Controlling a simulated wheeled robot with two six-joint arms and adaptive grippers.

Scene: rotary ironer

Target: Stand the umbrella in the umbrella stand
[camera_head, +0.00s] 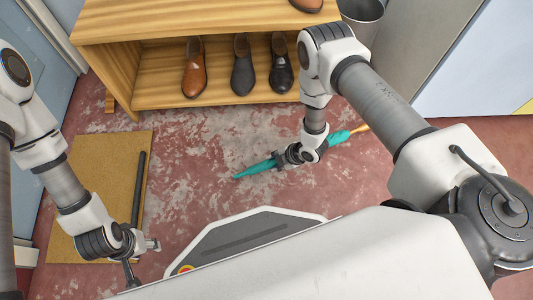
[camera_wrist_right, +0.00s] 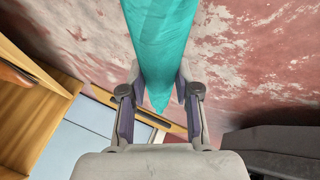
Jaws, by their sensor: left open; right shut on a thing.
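The teal umbrella (camera_head: 255,169) has a tan handle and lies slantwise across the head view, close over the floor. Whether it touches the floor I cannot tell. My right gripper (camera_head: 290,157) is shut on its teal part, and my arm hides some of its middle. In the right wrist view the umbrella (camera_wrist_right: 158,45) runs between the two fingers (camera_wrist_right: 160,105). My left gripper (camera_head: 143,254) is open and empty, low over the mat at the left. A grey metal bin (camera_head: 362,14), which looks like the umbrella stand, is partly cut off at the top, right of the shelf.
A wooden shoe rack (camera_head: 150,85) with several shoes stands at the back. A tan mat (camera_head: 90,190) lies on the left, with a dark rod (camera_head: 139,185) along its right side. Worn red floor (camera_head: 210,140) is clear between mat and umbrella. A pale cabinet stands at the right.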

